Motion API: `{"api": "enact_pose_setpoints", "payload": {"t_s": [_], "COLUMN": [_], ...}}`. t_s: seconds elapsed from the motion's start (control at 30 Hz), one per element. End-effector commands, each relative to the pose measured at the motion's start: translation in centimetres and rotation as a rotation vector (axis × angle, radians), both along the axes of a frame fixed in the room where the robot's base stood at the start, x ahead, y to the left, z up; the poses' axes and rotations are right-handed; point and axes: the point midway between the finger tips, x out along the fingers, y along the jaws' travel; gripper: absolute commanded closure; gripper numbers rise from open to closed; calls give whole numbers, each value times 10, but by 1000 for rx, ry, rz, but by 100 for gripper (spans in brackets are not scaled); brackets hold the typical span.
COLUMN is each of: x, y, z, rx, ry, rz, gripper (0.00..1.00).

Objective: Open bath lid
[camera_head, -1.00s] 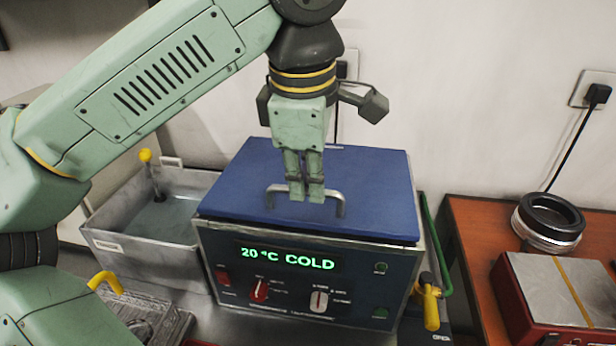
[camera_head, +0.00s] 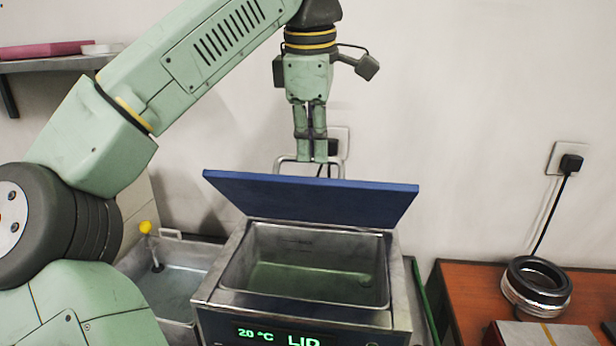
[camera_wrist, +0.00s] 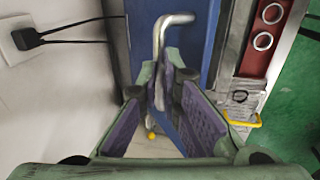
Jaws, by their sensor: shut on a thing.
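The blue bath lid (camera_head: 312,198) is raised and tilted up at the back of the bath (camera_head: 225,280), and the tank inside is open to view with liquid in it. The bath's display reads "20 °C" and "LID", its lower part cut off. My gripper (camera_head: 312,160) is above the lid's upper side, shut on the metal lid handle (camera_head: 283,165). In the wrist view, the handle (camera_wrist: 176,20) passes between the fingers of my gripper (camera_wrist: 160,100), and the blue lid (camera_wrist: 188,45) lies behind it.
A second metal basin (camera_head: 178,290) with a yellow-knobbed stick stands left of the bath. At right, a wooden table (camera_head: 470,290) holds stacked black and metal rings (camera_head: 536,285). A wall socket (camera_head: 570,160) with a cable is above it.

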Motion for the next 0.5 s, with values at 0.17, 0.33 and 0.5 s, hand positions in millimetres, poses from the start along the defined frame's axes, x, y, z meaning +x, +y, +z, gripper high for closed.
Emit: {"api": "enact_pose_setpoints", "payload": {"t_s": [0.17, 0.33, 0.5], "x": [34, 51, 60], "y": [-4, -6, -7], "z": [1, 5, 6], "rx": [-3, -4, -4], "ry": [7, 8, 7], "rz": [3, -1, -3], "gripper": [100, 100, 100]}}
